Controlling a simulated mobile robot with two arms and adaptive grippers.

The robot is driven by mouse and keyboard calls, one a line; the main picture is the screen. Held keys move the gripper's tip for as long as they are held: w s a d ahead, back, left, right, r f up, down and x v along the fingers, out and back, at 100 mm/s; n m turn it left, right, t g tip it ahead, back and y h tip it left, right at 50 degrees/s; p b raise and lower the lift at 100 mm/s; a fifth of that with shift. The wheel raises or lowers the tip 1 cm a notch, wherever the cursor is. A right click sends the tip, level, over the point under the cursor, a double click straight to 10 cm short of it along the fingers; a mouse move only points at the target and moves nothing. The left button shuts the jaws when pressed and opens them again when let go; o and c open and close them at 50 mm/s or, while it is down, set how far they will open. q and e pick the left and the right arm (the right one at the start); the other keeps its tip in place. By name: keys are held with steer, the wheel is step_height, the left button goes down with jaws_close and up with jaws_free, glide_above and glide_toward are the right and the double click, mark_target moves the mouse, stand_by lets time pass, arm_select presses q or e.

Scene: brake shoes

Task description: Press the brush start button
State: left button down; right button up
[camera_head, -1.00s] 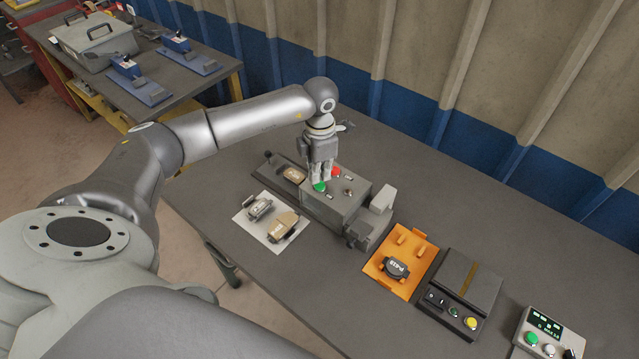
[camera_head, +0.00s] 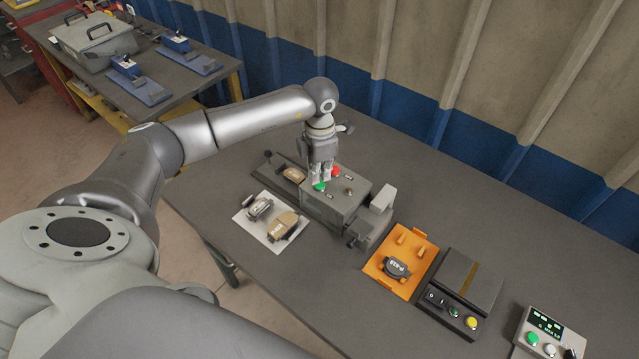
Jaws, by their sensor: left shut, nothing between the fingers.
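The grey brush machine box (camera_head: 345,207) stands on the dark table, with a green button (camera_head: 319,187) and a red button (camera_head: 336,171) on its top. My left gripper (camera_head: 320,178) is shut and empty, pointing down over the box, its fingertips right by the green button. I cannot tell whether they touch it. A brake shoe (camera_head: 293,174) lies on the dark base at the left of the box. My right gripper is not in view.
A white plate (camera_head: 252,229) with brake shoes lies in front of the box. To the right are an orange fixture (camera_head: 381,276) holding a dark part, a dark device (camera_head: 471,280) with buttons, and a grey display box (camera_head: 524,336). A corrugated wall stands behind.

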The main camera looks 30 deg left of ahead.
mark_target(319, 185)
arm_select(q)
steer(key=shift+f+b, duration=0.9)
steer(key=shift+f, duration=0.25)
steer(key=shift+r, duration=0.2)
steer(key=shift+r+p, duration=2.15)
steer(key=shift+r, duration=1.25)
steer(key=shift+s+f, duration=0.1)
